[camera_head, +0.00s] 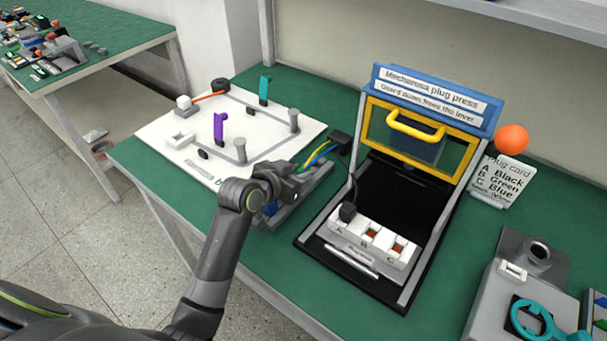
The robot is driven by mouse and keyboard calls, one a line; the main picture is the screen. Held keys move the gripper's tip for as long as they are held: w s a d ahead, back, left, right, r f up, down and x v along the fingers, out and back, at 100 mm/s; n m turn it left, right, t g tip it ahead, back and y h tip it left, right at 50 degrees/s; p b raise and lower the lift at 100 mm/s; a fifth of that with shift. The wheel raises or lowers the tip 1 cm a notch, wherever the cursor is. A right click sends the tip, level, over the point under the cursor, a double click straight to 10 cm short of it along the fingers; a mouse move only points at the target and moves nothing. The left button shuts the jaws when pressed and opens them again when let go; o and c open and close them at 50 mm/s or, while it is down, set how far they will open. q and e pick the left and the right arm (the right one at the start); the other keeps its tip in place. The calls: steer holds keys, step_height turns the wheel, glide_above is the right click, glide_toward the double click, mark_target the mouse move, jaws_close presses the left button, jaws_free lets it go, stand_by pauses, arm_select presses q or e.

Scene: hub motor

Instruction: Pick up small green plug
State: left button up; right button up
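My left gripper (287,185) is over a grey tray (315,187) on the green bench, left of the plug press. The gripper's fingers point away from the camera and are small and dark, so I cannot tell whether they are open or shut. Blue, yellow and green wires or parts (318,155) show just beyond the gripper. A blue piece (270,208) shows beside the wrist. I cannot make out a separate small green plug; the gripper and wrist cover part of the tray. My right gripper is not in view.
The plug press (420,100) has a yellow-framed guard and a white block (372,240) marked A, B, C, with a black plug (348,212) at A. A white board (165,140) with pegs is at left. A plug card (498,180) and grey fixture (490,300) are at right.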

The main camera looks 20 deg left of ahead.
arm_select(q)
steer(key=c, duration=0.3)
steer(key=shift+r, duration=0.1)
